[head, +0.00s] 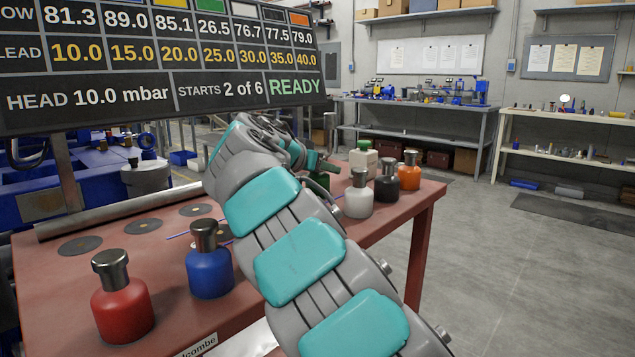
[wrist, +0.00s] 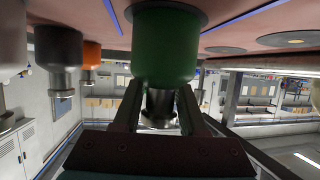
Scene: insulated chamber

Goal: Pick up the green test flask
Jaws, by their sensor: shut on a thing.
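The green test flask (wrist: 166,45) fills the upper middle of the wrist view, which appears upside down. Its base is at or close to a dark disc on the bench top; I cannot tell whether it touches. My gripper (wrist: 159,103) is shut on the flask's metal neck, one finger on each side. In the head view my arm hides most of the flask, and only a bit of green (head: 320,181) shows beside my gripper (head: 318,162).
A red flask (head: 122,303) and blue flask (head: 209,270) stand on the red bench (head: 40,268) left of my arm. Several bare discs (head: 143,226) lie at the left.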

